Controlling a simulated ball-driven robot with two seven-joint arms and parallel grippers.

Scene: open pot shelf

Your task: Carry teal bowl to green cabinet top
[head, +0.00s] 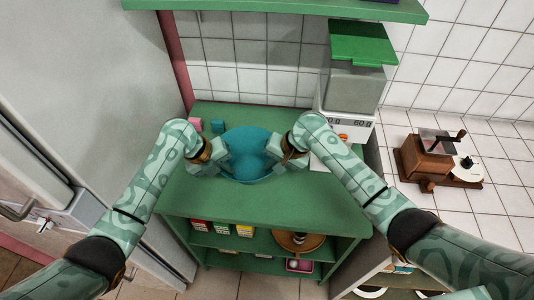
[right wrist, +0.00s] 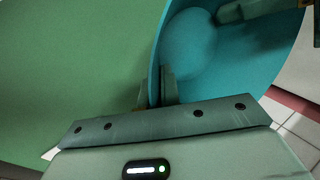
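The teal bowl (head: 247,145) is between my two grippers, at or just above the green cabinet top (head: 285,212); I cannot tell whether its base touches. My left gripper (head: 222,158) is at the bowl's left rim and appears shut on it. My right gripper (head: 277,156) is at the right rim. In the right wrist view, the fingers of my right gripper (right wrist: 158,88) are closed on the wall of the bowl (right wrist: 188,50). The grippers hide parts of the bowl's sides.
A kitchen scale (head: 345,122) with a green-lidded container stands back right. A coffee grinder (head: 428,158) is further right. A green shelf (head: 270,9) hangs above. The cabinet top's front is clear.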

